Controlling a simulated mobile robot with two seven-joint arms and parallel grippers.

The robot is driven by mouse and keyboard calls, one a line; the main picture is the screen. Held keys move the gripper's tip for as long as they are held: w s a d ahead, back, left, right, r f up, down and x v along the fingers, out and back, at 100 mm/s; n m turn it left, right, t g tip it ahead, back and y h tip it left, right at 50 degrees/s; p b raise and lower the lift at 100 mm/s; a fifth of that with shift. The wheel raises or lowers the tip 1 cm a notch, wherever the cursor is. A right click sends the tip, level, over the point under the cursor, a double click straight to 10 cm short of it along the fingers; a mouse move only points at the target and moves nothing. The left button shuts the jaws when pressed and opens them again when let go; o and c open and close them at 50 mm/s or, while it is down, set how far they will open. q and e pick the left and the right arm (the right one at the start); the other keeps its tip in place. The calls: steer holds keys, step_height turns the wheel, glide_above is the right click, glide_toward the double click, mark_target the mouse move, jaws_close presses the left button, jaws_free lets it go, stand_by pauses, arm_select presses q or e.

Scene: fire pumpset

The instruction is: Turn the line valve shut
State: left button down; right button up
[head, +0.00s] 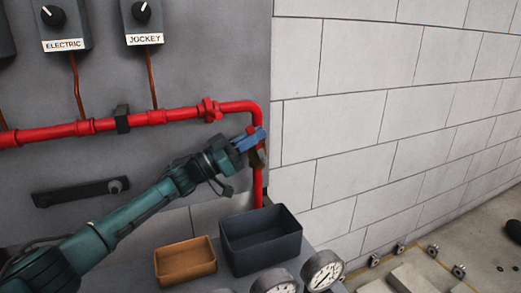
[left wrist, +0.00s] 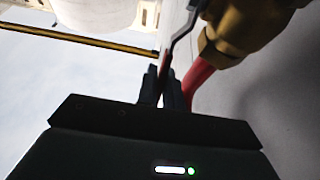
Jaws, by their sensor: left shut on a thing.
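The line valve (head: 258,157) is a brass body on the red pipe's downward run, partly hidden behind my left gripper in the head view. Its brass body also shows large in the left wrist view (left wrist: 238,28). A bent grey lever (left wrist: 186,28) comes off it, with a reddish part running down between my fingers. My left gripper (head: 258,137) is at the valve, and its two dark fingers also show in the left wrist view (left wrist: 161,88). They are shut on the lever's end. The lever's full angle is hidden in the head view. My right gripper is not in view.
The red pipe (head: 150,118) runs along the grey panel and bends down. A dark bin (head: 262,254) and an orange-brown tray (head: 186,272) stand below, near round gauges (head: 322,270). ELECTRIC (head: 65,25) and JOCKEY (head: 143,20) boxes hang above. A block wall (head: 390,100) is right.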

arm_select(q)
steer(key=shift+s+a+f+h+b, duration=0.15)
steer(key=shift+a+f+h+b, duration=0.15)
steer(key=shift+h+b, duration=0.2)
steer(key=shift+r, duration=0.15)
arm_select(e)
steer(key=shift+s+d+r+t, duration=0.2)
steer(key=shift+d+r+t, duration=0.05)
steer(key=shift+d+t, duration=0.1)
arm_select(q)
steer(key=c, duration=1.5)
jaws_free()
steer(key=shift+c, duration=0.2)
steer(key=p+v, duration=0.1)
steer(key=v, duration=1.2)
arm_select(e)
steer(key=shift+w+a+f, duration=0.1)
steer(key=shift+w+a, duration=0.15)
